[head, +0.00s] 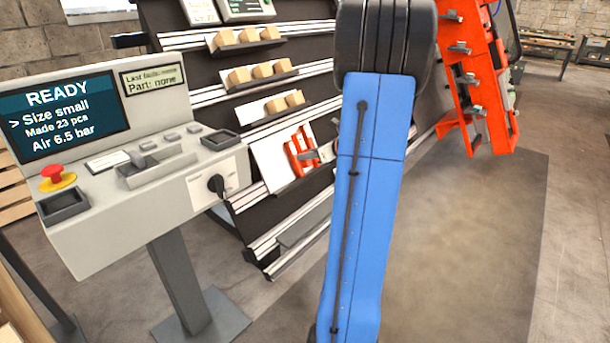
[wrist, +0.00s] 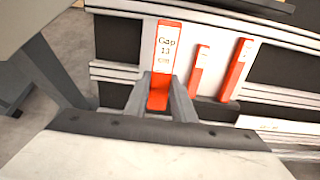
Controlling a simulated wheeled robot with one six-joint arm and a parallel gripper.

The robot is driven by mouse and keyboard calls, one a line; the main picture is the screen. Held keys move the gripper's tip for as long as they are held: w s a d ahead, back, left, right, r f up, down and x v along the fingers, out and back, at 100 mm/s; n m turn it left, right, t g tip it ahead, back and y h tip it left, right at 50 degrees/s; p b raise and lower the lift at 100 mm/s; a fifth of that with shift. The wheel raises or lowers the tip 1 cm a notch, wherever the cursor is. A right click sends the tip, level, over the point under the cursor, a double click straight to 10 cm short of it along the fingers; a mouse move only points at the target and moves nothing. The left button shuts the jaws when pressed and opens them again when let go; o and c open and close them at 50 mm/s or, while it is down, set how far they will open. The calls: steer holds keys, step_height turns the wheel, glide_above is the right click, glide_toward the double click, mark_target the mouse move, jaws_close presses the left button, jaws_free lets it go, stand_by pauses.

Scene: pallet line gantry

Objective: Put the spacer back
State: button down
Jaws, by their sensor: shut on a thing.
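An orange spacer (wrist: 165,52) marked "Gap 13 cm" shows in the wrist view, upright between the grey fingers of my gripper (wrist: 162,92). The gripper is shut on its lower part. Behind it is a white backing board (wrist: 215,58) on the rack. Two shorter-looking orange spacers stand to its right, a middle one (wrist: 199,72) and a right one (wrist: 236,70). I cannot tell whether the held spacer touches the shelf. In the head view, orange spacers (head: 294,157) show on the low shelf, and my blue arm hides most of the gripper area.
A control panel (head: 130,185) stands left of the rack; its screen (head: 68,115) reads READY, Size small. Wooden blocks (head: 262,71) sit on the upper shelves. An orange frame (head: 480,80) with clamps stands at the right. Floor (head: 460,250) right of my arm is clear.

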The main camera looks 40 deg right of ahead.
step_height(320, 180, down, 9)
steer(key=w, duration=0.2)
steer(key=shift+w+a+r, duration=0.15)
steer(key=shift+a+r, duration=0.05)
stand_by(0.5)
